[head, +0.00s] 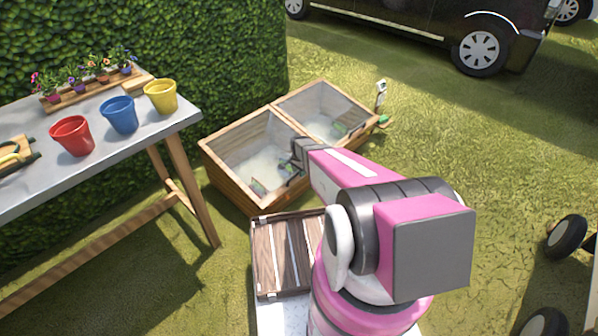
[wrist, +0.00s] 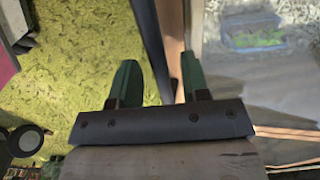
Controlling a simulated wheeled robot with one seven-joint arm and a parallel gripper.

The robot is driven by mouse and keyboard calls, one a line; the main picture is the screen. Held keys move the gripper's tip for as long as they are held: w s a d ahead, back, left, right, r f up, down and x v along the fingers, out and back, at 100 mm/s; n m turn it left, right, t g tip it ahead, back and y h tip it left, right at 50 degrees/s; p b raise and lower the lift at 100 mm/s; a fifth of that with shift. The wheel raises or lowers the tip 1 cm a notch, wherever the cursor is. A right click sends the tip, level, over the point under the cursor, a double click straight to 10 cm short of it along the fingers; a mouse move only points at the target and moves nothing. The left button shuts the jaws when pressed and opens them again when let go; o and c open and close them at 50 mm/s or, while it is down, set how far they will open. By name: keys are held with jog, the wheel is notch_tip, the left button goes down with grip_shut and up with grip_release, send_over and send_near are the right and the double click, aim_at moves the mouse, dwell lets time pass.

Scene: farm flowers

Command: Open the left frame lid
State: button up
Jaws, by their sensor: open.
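The wooden cold frame (head: 232,184) stands on the grass with two glazed, wood-rimmed lids. The left frame lid (head: 247,148) appears shut. The right lid (head: 322,108) also appears shut. My gripper (head: 295,170) is at the front edge of the left lid, near its right corner, partly hidden by my arm. In the wrist view my gripper (wrist: 158,82) is open, with its two green fingers on either side of a wooden edge (wrist: 172,35). Glass lies to the right of that edge and grass to the left. I cannot tell whether the fingers touch the wood.
A grey-topped table (head: 100,145) at left holds a red pot (head: 72,136), a blue pot (head: 120,115), a yellow pot (head: 161,96) and small flowers. A slatted wooden crate (head: 285,255) is in front of the cold frame. A hedge is behind.

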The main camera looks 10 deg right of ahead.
grip_shut()
jog(key=shift+r, duration=0.1)
